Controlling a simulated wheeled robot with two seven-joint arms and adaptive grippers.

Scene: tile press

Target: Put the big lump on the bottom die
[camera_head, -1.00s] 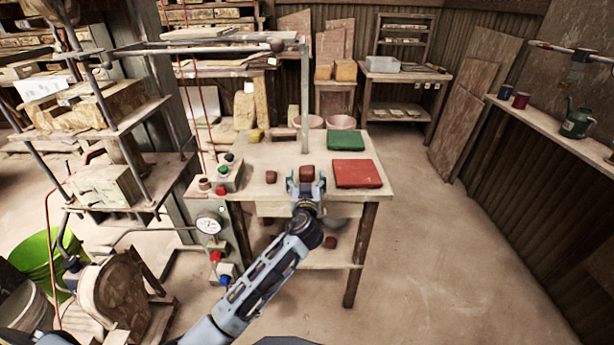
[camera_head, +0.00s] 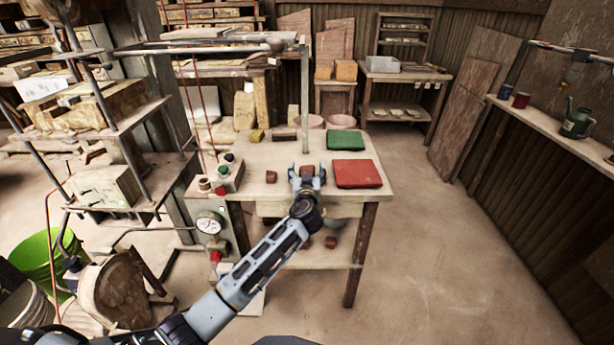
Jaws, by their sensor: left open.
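A big reddish-brown lump (camera_head: 307,170) lies on the wooden table, near its front edge. My left gripper (camera_head: 307,174) is open, with its fingers on either side of the lump and partly hiding it; I cannot tell whether they touch it. A smaller brown lump (camera_head: 271,176) lies on the table to the left. In the press at the left, a pale block (camera_head: 105,187), seemingly the bottom die, sits on the lower plate under a raised upper block (camera_head: 98,103). My right gripper is not in view.
A red pad (camera_head: 357,173) and a green pad (camera_head: 345,140) lie on the table (camera_head: 262,206) at the right and back. A control box with buttons (camera_head: 228,172) and an upright post (camera_head: 304,100) stand near the table's left and middle. The floor at right is clear.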

